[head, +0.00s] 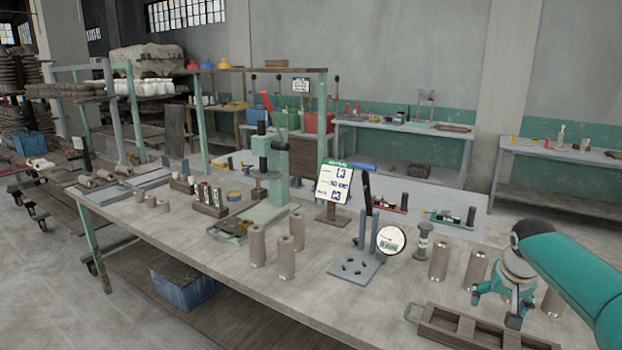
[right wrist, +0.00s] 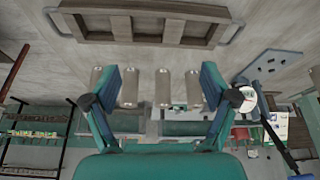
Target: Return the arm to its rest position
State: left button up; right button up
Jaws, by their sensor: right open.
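My right arm (head: 580,275) comes in from the right edge in the head view and reaches over the right end of the workbench (head: 330,290). My right gripper (head: 502,308) is teal, and its fingers point down beside several clay-coloured cylinders, including one at its left (head: 438,261). In the right wrist view the two fingers of the gripper (right wrist: 162,76) are spread wide and nothing is held between them. Cylinders (right wrist: 163,88) show beyond and between the fingers there. My left arm and gripper are not in the head view.
A wooden tray with handles (head: 435,318) lies at the bench's front edge, close to the gripper; the tray also shows in the right wrist view (right wrist: 150,10). A stand with a round dial (head: 390,241), a sign (head: 333,184) and a green press (head: 277,175) stand further left.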

jog(key=s+a+f+n+g+y, duration=0.15)
jog(key=s+a+f, duration=0.3)
jog(key=f, duration=0.45)
jog(key=s+a+f+g+y, duration=0.1)
jog(key=s+a+f+g, duration=0.15)
jog(key=a+f, duration=0.45)
jog(key=s+a+f+n+g+y, duration=0.1)
jog(key=s+a+f, duration=0.3)
jog(key=f, duration=0.7)
jog(key=s+a+f, duration=0.3)
jog(key=s+a, duration=0.1)
jog(key=s, duration=0.3)
jog(key=s+a+f+t+y, duration=0.1)
jog(key=s+a+f, duration=0.2)
jog(key=s, duration=0.4)
jog(key=s+a+f+y, duration=0.1)
jog(key=s+a+f, duration=0.3)
jog(key=s, duration=0.3)
jog(key=shift+a, duration=0.4)
